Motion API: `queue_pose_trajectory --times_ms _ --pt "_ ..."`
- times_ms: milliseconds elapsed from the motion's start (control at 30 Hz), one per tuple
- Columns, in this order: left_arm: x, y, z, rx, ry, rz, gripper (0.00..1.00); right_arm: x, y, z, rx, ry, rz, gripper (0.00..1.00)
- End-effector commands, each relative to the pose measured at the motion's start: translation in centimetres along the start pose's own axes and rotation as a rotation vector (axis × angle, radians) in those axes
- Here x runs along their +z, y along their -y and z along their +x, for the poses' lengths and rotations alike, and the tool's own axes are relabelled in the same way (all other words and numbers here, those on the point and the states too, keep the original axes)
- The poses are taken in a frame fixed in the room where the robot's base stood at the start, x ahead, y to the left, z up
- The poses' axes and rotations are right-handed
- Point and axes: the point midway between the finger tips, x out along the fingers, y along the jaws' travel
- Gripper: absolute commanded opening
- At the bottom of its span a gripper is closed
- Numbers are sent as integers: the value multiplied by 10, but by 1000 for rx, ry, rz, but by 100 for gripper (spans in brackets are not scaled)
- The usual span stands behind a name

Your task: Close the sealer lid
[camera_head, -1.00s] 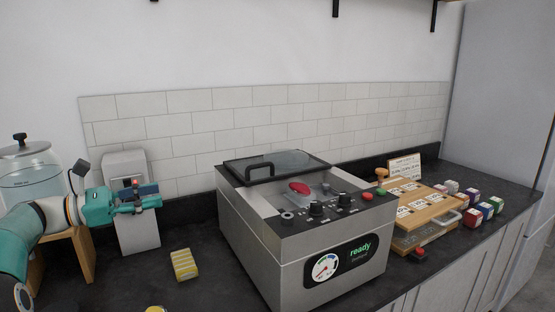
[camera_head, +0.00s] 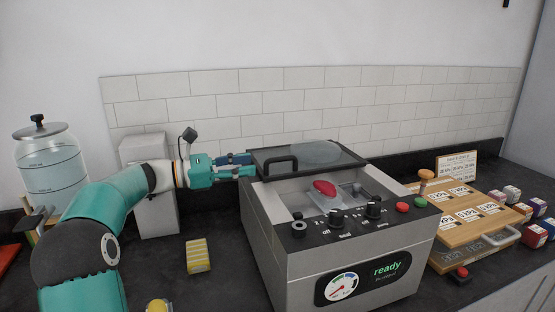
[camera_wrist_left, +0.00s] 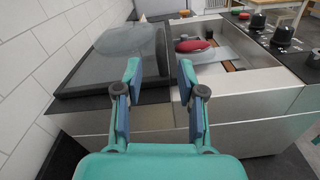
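The sealer (camera_head: 340,250) is a steel box on the dark counter, its display reading "ready". Its dark-framed glass lid (camera_head: 325,153) is raised at the back, with a black handle (camera_head: 281,165) on it. A red item in a clear bag (camera_head: 326,188) lies in the open chamber; the red item also shows in the left wrist view (camera_wrist_left: 193,45). My left gripper (camera_head: 250,166) is at the lid's left end, by the handle side. In the left wrist view its fingers (camera_wrist_left: 157,78) are apart with nothing between them, near the lid (camera_wrist_left: 118,62). My right gripper is out of view.
A yellow block (camera_head: 198,256) lies on the counter left of the sealer. A glass water jar (camera_head: 52,165) and a grey box (camera_head: 155,214) stand farther left. A wooden board with labels (camera_head: 470,218) and several small boxes (camera_head: 527,212) lie to the right.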

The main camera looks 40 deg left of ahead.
Motion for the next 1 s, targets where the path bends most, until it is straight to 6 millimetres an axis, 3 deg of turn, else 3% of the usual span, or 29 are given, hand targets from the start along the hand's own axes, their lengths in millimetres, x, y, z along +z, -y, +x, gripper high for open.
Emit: queue_pose_trajectory --times_ms 200,400,833,867,1000 --pt "2 0 46 -1 1 -1 39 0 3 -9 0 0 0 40" --pt "0 -1 72 3 -1 -1 39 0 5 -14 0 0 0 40" --pt "-1 -1 82 6 -2 0 39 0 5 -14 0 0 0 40" --pt "-1 -2 82 6 -2 0 38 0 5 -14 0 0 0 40" --pt "-1 -2 81 7 -2 0 14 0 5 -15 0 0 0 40"
